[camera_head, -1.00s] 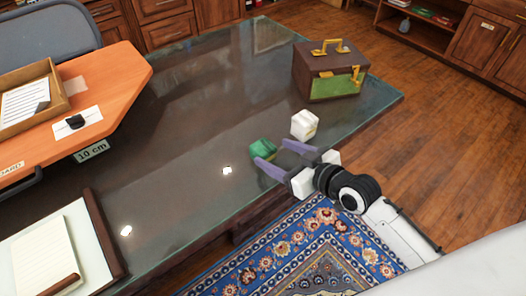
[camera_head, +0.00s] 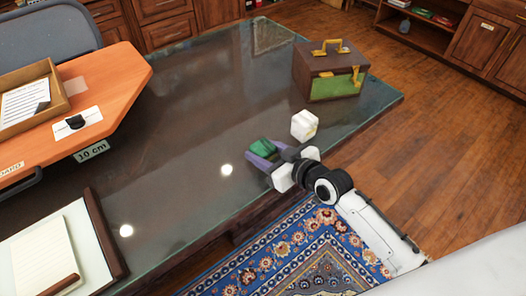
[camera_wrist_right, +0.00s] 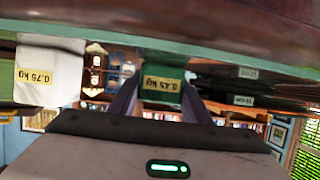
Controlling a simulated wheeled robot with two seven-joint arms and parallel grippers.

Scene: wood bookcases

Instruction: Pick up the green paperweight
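The green paperweight (camera_head: 262,146) sits on the glass-topped table, near its front edge. My right gripper (camera_head: 268,155) is low over the table with its purple fingers on either side of it. In the right wrist view the paperweight (camera_wrist_right: 163,85) is a dark green block with a yellow "0.45 KG" label, straight ahead between the finger ends. The fingers are apart and look open; whether they touch its sides is hard to tell. The gripper partly hides the paperweight in the head view. My left gripper is not in view.
A white block (camera_head: 304,125), labelled "0.75 KG" in the wrist view (camera_wrist_right: 48,75), stands close to the right gripper. A brown and green case (camera_head: 330,75) stands behind it. An orange board (camera_head: 105,80) and a tray with a notepad (camera_head: 100,235) are at left.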

